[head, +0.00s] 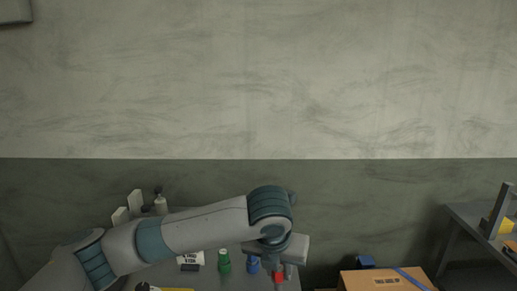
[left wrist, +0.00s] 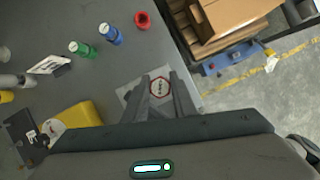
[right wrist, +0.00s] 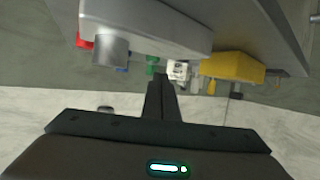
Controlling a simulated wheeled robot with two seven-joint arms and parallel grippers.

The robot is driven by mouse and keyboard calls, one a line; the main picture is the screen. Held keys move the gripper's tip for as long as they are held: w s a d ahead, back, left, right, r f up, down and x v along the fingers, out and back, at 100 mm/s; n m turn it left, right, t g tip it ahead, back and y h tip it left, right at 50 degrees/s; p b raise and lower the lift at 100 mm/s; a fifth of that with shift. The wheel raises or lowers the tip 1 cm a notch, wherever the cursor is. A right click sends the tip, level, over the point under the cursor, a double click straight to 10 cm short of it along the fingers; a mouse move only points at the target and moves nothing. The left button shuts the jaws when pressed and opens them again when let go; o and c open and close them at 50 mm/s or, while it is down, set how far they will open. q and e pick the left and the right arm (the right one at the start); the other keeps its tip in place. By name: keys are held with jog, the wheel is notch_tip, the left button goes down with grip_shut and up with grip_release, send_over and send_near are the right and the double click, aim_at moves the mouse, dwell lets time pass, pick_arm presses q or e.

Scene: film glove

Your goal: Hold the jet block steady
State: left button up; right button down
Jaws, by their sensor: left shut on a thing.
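My left gripper (head: 277,267) reaches over the table's right end in the head view. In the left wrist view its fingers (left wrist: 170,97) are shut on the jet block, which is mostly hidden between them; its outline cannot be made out. A white sheet with a red octagon mark (left wrist: 158,86) lies at the fingertips. My right gripper (right wrist: 161,98) shows in the right wrist view with its fingers together and nothing seen between them. It is apart from the table things.
On the grey table (left wrist: 110,80) are a green bottle (left wrist: 82,49), a blue bottle (left wrist: 110,34), a red ring-like piece (left wrist: 143,20) and a yellow block (left wrist: 75,117). A cardboard box (head: 375,281) stands right of the table. A grey bench (head: 470,222) is at the far right.

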jog(key=shift+f, duration=1.3)
